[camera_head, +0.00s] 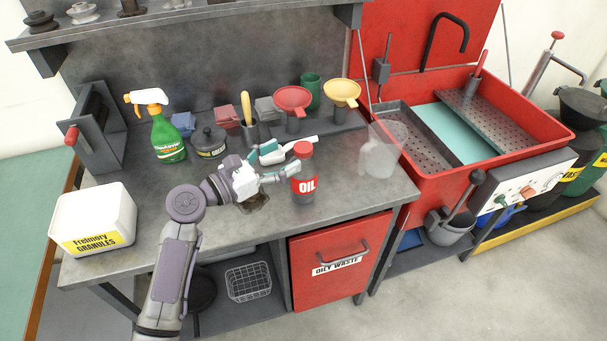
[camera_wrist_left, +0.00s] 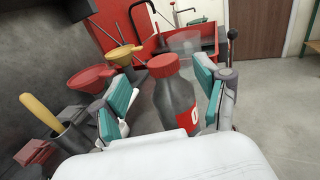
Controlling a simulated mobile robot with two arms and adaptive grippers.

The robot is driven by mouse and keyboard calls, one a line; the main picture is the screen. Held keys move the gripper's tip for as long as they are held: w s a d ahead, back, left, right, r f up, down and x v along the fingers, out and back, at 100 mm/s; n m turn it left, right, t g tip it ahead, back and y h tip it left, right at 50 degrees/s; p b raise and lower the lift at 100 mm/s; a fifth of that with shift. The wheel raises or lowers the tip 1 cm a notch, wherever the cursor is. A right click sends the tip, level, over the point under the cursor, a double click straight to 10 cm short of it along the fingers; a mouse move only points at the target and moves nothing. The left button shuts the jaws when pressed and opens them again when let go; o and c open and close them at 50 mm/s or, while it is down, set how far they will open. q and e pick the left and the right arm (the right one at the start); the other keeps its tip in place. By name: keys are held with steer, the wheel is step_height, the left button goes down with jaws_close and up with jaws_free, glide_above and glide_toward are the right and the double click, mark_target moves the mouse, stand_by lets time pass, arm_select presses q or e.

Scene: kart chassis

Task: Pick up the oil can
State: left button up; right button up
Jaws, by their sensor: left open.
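The oil can (camera_head: 305,186) is a dark grey bottle with a red cap and a red "OIL" label. It stands upright near the front of the grey workbench. My left gripper (camera_head: 279,163) reaches it from the left. In the left wrist view, the oil can (camera_wrist_left: 175,98) stands between the two teal-padded fingers of the open left gripper (camera_wrist_left: 163,103). A gap shows on the left side of the can; the right finger is close to it, and I cannot tell whether it touches. My right gripper is not in view.
Red (camera_head: 292,100) and yellow (camera_head: 342,92) funnels stand behind the can. A translucent jug (camera_head: 381,152) is to its right, before the red wash basin (camera_head: 525,130). A green spray bottle (camera_head: 167,138) and a white granules tub (camera_head: 93,217) are at left.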

mark_target(303, 147)
arm_select(q)
steer(key=p+x, duration=0.1)
steer(key=x, duration=0.5)
steer(key=shift+s+d, duration=0.1)
jaws_close()
stand_by(0.3)
